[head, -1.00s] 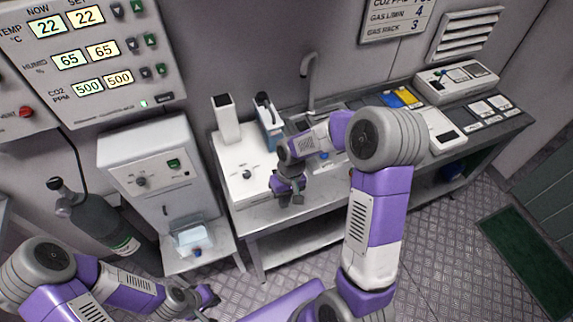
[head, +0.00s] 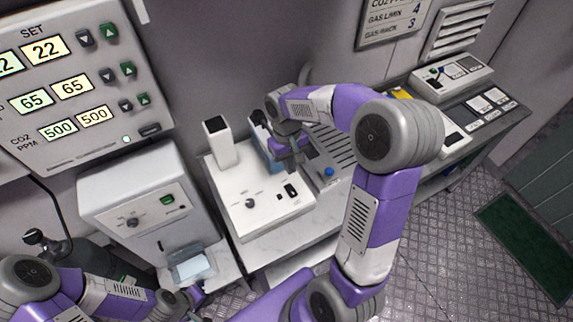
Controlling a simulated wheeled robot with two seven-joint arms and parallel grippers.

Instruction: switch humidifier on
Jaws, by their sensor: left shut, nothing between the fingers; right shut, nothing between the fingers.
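A white box (head: 235,190) with a tall white spout (head: 219,143) stands on the bench and looks like the humidifier. Its top has a dark knob (head: 250,202) and a black rocker switch (head: 291,191); the switch's position is too small to tell. A blue container (head: 268,150) is at its back right, partly hidden by my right gripper. My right gripper (head: 293,171) is shut and empty, above the back right of the box, a little above the switch in the picture. My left gripper (head: 190,299) is shut and empty, low at the left, away from the box.
A white cabinet (head: 125,190) with a knob and green switch stands left, a pale blue tray (head: 192,265) below it. A wall panel (head: 75,80) shows set values. A blue button (head: 329,172) and grey devices (head: 452,78) are to the right.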

